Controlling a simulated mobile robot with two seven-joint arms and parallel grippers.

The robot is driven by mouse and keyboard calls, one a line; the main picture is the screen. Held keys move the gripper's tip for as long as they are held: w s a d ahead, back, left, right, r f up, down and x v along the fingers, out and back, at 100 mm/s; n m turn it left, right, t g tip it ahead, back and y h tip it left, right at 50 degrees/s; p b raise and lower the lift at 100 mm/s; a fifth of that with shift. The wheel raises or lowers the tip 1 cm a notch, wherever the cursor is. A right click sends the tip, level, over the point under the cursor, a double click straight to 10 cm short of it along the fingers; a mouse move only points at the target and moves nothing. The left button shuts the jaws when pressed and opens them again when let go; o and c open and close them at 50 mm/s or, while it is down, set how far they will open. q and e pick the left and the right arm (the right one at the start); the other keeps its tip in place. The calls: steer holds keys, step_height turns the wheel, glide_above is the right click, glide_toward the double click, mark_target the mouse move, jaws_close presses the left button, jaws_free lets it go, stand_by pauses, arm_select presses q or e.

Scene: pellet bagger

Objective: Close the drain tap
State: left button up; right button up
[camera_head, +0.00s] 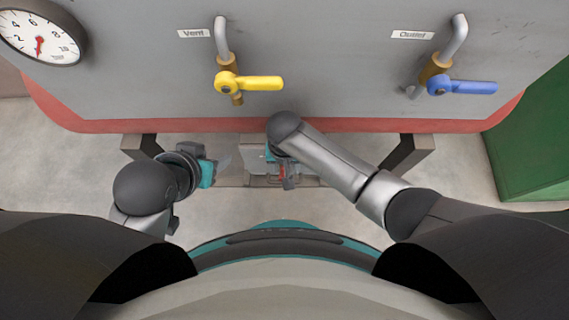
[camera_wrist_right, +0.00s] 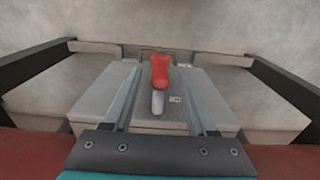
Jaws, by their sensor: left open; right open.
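The drain tap's red handle (camera_wrist_right: 160,71) with its grey stem shows in the right wrist view, pointing roughly along the line of sight, beside a small label too small to read. In that view my right gripper (camera_wrist_right: 162,78) is open, with one finger on each side of the handle; I cannot tell whether either touches it. My left gripper (camera_head: 217,168) is open and empty to the left, below the tank's edge.
The grey tank (camera_head: 330,70) carries a yellow vent handle (camera_head: 258,83), a blue outlet handle (camera_head: 470,87) and a dial gauge (camera_head: 40,35). Dark support legs (camera_head: 405,153) stand under its red rim. A green block (camera_head: 535,130) is at the right.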

jaws_close()
stand_by(0.5)
stand_by(0.9)
